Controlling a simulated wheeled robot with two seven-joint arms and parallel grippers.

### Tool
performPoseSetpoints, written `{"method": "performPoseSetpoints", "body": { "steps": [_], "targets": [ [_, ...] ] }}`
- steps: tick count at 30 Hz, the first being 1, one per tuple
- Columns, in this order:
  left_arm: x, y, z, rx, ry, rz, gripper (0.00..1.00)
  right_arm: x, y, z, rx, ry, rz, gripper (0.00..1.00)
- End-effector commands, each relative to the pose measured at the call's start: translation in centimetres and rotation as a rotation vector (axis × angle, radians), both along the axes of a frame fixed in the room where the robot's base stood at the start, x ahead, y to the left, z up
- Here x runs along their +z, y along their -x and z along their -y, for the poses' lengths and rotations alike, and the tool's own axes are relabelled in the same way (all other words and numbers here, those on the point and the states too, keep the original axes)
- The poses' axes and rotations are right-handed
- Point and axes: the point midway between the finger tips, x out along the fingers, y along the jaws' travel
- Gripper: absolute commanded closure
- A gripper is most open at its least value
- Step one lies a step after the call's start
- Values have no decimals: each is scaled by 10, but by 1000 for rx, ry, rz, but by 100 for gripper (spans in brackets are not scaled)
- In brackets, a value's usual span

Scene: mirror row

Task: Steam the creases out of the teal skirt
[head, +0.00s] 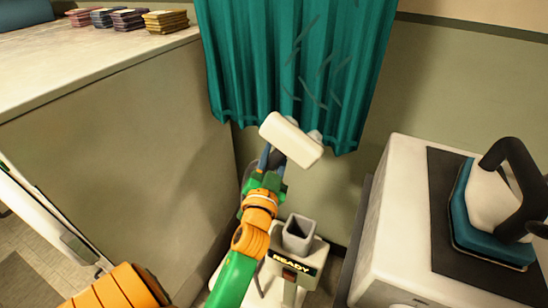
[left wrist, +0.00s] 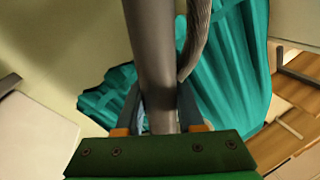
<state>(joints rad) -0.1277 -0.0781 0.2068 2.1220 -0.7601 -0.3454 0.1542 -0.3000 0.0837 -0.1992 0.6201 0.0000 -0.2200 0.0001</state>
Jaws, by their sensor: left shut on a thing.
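The teal skirt (head: 290,50) hangs against the wall at the top middle of the head view, with dark crease lines on its right half. It also shows behind the gripper in the left wrist view (left wrist: 235,60). My left gripper (head: 274,165) is shut on the grey handle (left wrist: 153,60) of the steamer. The steamer's white head (head: 291,139) is in front of the skirt's lower hem, tilted down to the right. Pale puffs show beside it. I cannot tell whether it touches the cloth. My right gripper is not in view.
The steamer base (head: 292,270), marked READY, with a grey cradle (head: 298,234), stands below. A white cabinet at right (head: 395,220) bears a dark mat (head: 445,235) and a teal and white iron (head: 492,210). A counter (head: 90,60) at left holds several folded cloth stacks (head: 165,21).

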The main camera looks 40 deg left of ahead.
Motion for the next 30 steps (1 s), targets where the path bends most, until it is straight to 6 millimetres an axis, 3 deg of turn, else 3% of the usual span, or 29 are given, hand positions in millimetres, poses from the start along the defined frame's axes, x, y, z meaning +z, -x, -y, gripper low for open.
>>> {"method": "performPoseSetpoints", "body": {
  "steps": [12,15,30],
  "targets": [
    [0,-40,-10,-1,-1,4,100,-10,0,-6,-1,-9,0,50],
    [17,-39,-9,-1,0,2,100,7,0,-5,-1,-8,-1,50],
    [66,-39,-10,-1,1,2,100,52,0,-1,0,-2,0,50]
  ]
}}
